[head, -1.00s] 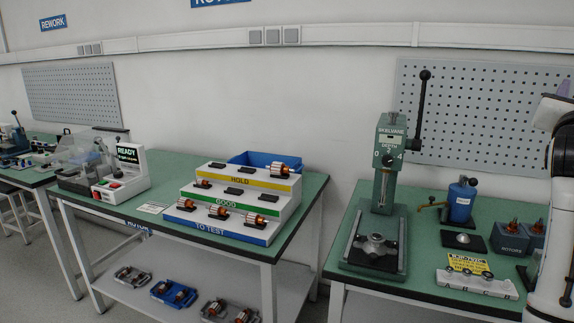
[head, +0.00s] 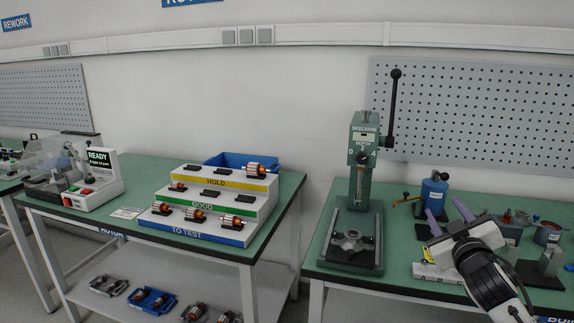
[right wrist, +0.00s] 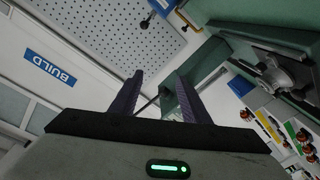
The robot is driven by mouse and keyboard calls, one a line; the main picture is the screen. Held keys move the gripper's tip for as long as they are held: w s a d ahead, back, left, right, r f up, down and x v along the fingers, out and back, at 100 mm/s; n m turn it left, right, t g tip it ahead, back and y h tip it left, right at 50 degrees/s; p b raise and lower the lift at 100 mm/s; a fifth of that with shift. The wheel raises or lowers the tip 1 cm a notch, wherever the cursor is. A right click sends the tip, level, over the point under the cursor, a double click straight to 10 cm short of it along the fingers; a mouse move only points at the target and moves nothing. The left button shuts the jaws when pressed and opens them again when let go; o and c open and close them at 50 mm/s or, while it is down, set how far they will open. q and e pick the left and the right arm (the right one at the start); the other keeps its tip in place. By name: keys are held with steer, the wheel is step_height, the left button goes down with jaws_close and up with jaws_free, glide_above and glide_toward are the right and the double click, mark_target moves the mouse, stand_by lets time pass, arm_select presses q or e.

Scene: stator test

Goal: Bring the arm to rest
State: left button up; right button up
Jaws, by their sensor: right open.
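My right gripper (head: 448,217) shows in the head view over the right-hand bench, in front of the blue bottle-like device. Its two purple fingers stand apart with nothing between them, and it points up and away from me. In the right wrist view the same open fingers (right wrist: 156,97) frame only background, with the green press beyond them. The arm behind the gripper comes in from the lower right. My left gripper does not show.
A green lever press (head: 361,180) stands left of my right gripper. A stepped rack (head: 222,205) with rotors stands on the left bench (head: 135,175). A tester reading READY (head: 98,180) is further left. A blue device (head: 434,194) and a grey block (head: 549,262) are near the gripper.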

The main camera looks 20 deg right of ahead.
steer(key=s+a+f+n+g+y, duration=0.1)
steer(key=s+a+f+y, duration=0.2)
steer(key=f, duration=0.5)
steer(key=s+a+f+n+g+y, duration=0.1)
steer(key=s+a+f+n, duration=0.2)
steer(key=f, duration=0.5)
steer(key=s+a+f+g+y, duration=0.1)
steer(key=s+a+f, duration=0.2)
steer(key=a+f, duration=0.35)
steer(key=s+a+f+n+g+y, duration=0.1)
steer(key=s+a+f+g+y, duration=0.3)
steer(key=s+f, duration=0.6)
steer(key=s+a+f+g, duration=0.2)
steer(key=s+a+f, duration=0.5)
steer(key=s, duration=0.5)
steer(key=a+m+t+y, duration=0.1)
steer(key=a+m, duration=0.3)
steer(key=a, duration=0.7)
steer(key=shift+w+f+m, duration=0.4)
steer(key=shift+w+f, duration=0.05)
